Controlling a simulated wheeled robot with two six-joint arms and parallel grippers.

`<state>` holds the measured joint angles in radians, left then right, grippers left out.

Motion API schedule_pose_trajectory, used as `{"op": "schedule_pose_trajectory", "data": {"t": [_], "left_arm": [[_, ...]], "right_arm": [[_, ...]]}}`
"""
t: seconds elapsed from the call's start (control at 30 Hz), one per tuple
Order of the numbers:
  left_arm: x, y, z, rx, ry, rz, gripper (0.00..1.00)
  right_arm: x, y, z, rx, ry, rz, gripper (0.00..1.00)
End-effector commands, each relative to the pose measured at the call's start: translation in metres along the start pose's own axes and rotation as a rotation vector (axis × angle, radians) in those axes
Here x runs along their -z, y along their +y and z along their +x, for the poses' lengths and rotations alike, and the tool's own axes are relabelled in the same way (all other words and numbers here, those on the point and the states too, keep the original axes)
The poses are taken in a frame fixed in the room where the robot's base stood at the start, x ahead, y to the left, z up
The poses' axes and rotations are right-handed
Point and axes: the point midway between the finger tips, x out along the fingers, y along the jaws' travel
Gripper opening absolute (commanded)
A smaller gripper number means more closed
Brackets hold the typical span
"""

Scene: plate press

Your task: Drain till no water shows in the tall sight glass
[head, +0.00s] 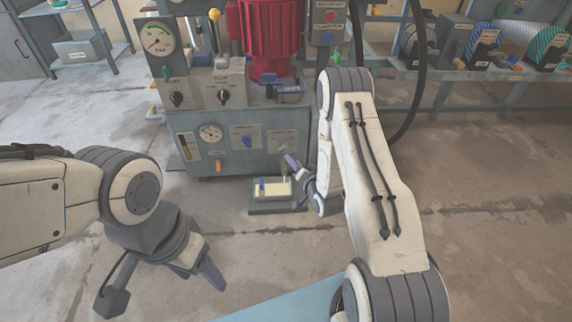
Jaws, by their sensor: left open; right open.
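A tall narrow sight glass (184,147) with dark and yellowish parts is on the left of the machine's lower front panel; its level is too small to read surely. An orange handle (219,165) sits low on that panel, below a round gauge (210,133). My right gripper (291,168) is open by the panel's lower right, above the tray's right side. My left gripper (199,274) is open over the floor, well in front of the machine.
Above are a large pressure gauge (157,38), black knobs (223,97) and a red motor (269,38). A black hose (416,75) hangs at the right. A bench with spools (485,45) stands back right. Floor at left is clear.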

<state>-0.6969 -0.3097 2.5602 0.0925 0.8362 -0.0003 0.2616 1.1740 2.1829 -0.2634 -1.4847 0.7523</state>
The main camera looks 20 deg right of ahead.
Motion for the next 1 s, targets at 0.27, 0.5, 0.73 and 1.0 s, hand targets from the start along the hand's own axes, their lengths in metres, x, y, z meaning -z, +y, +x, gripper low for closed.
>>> {"op": "schedule_pose_trajectory", "data": {"t": [0.27, 0.5, 0.73, 1.0], "left_arm": [[-0.001, -0.002, 0.022, 0.000, 0.001, 0.000, 0.67], [-0.003, -0.004, 0.051, 0.000, 0.001, 0.000, 0.67], [-0.004, -0.005, 0.068, 0.000, 0.000, 0.000, 0.67], [-0.004, -0.005, 0.070, 0.000, 0.000, 0.000, 0.67]], "right_arm": [[-0.004, 0.011, 0.022, 0.015, 0.023, 0.016, 0.46], [-0.004, 0.012, 0.068, 0.013, 0.023, 0.016, 0.46], [-0.002, 0.009, 0.099, 0.013, 0.021, 0.016, 0.46], [0.000, 0.008, 0.105, 0.009, 0.019, 0.017, 0.46]]}}
